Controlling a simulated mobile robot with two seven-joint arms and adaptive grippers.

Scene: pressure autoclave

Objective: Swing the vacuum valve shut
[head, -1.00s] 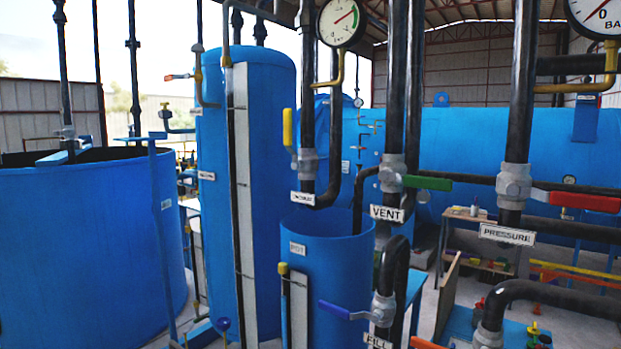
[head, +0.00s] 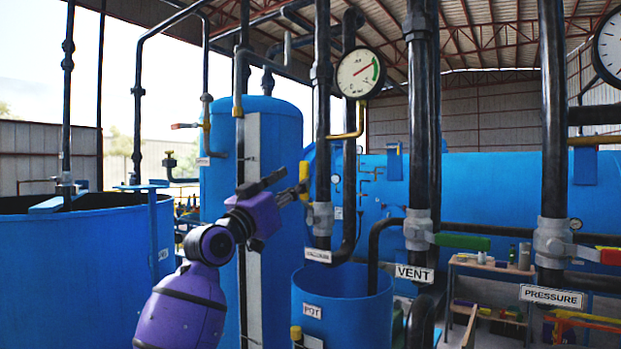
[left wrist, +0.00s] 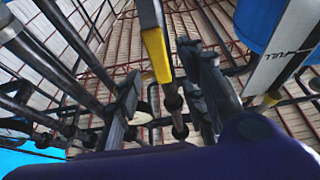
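The vacuum valve has a grey body (head: 320,218) on a black vertical pipe, above a white label (head: 318,256). Its yellow-ended lever (head: 304,172) stands upright, roughly along the pipe. My left gripper (head: 288,185) is at the lever from the left, with its fingers spread. In the left wrist view the yellow lever end (left wrist: 157,55) shows between the two open fingers, with gaps on both sides. Whether a finger touches it I cannot tell. My right gripper is not in view.
A dial gauge (head: 360,73) hangs above right of the lever. The green-handled vent valve (head: 418,230) and the pressure valve (head: 553,243) are to the right. A blue pot (head: 342,307) stands below and a tall blue tank (head: 277,140) stands behind the arm.

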